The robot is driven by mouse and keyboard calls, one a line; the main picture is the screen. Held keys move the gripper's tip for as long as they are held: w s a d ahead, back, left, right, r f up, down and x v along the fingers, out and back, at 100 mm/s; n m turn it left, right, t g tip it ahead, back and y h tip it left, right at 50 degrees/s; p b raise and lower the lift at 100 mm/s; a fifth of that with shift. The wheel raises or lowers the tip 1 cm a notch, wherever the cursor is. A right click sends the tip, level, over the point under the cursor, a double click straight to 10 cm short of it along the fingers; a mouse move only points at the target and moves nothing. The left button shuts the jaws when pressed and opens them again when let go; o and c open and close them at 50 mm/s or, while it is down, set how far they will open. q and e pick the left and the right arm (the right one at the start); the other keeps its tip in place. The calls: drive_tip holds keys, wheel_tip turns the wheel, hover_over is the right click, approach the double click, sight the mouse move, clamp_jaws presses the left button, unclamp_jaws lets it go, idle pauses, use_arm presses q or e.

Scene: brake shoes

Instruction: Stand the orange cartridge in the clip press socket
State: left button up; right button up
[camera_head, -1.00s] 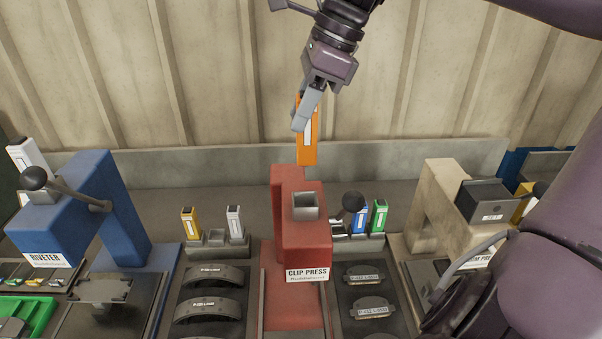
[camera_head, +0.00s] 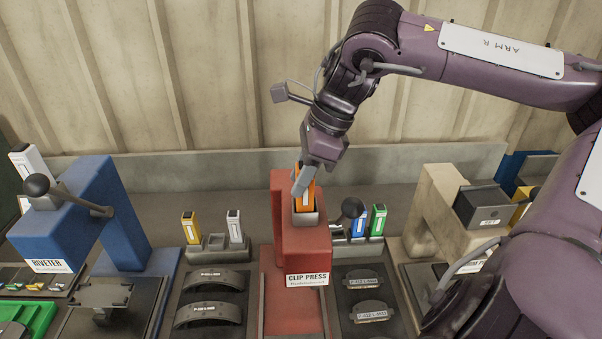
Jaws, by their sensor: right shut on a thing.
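The orange cartridge (camera_head: 305,203) is upright at the grey socket (camera_head: 306,219) on top of the red clip press (camera_head: 305,246). Its lower end is inside the socket's rim, as far as I can see; how deep it sits is hidden. My right gripper (camera_head: 300,186) is shut on the cartridge's upper part, just above the socket, and its finger covers part of the cartridge. My left gripper is not in view.
The blue riveter (camera_head: 105,205) stands at left and a beige press (camera_head: 440,200) at right. A holder with yellow (camera_head: 190,228) and white (camera_head: 234,226) cartridges is left of the clip press. Blue (camera_head: 359,221) and green (camera_head: 377,220) cartridges are right of it, beside a black-knobbed lever (camera_head: 352,207).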

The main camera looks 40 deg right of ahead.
drive_tip(key=shift+f, duration=0.1)
drive_tip(key=o, duration=1.1)
drive_tip(key=shift+r, duration=0.25)
drive_tip(key=b+v, duration=0.1)
drive_tip(key=v, duration=1)
drive_tip(key=shift+s+r, duration=0.1)
drive_tip(key=shift+r, duration=0.3)
